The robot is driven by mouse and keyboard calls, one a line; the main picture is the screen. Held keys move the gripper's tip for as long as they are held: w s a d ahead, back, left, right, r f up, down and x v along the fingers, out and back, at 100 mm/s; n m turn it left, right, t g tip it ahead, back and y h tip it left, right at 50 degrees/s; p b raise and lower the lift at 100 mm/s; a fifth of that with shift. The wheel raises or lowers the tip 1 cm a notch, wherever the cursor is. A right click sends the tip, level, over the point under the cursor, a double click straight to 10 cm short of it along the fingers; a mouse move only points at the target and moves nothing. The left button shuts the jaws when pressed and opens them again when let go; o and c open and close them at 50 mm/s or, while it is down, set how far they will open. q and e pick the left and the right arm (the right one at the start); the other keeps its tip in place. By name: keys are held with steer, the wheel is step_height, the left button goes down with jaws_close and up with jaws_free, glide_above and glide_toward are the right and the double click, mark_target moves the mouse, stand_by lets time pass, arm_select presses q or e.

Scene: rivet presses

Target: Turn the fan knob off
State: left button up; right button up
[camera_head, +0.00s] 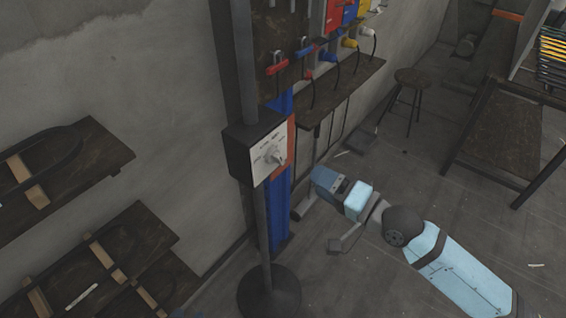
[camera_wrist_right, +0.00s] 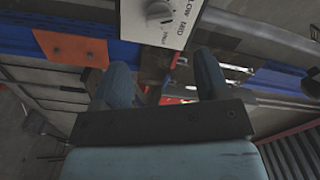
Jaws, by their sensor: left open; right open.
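The fan knob (camera_head: 273,157) is a small grey dial on the white face of a dark control box (camera_head: 243,150) mounted on a black pole. It also shows at the top of the right wrist view (camera_wrist_right: 159,11), near printed LOW and MED labels. The knob's exact setting is too small to read for certain. My right gripper (camera_head: 320,178) is to the right of and a little below the box, apart from the knob. In the right wrist view its two fingers (camera_wrist_right: 165,75) are spread and empty, below the panel. My left gripper is not in view.
The pole stands on a round black base (camera_head: 269,291). Wooden shelves (camera_head: 75,165) are at left. A stool (camera_head: 412,77) and a table (camera_head: 500,130) stand at right. Floor between is mostly clear.

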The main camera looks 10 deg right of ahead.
mark_target(282, 161)
steer(key=x, duration=1)
steer(key=shift+w+a+f, duration=0.1)
steer(key=shift+w+a, duration=0.05)
steer(key=shift+w, duration=0.05)
steer(key=c, duration=0.9)
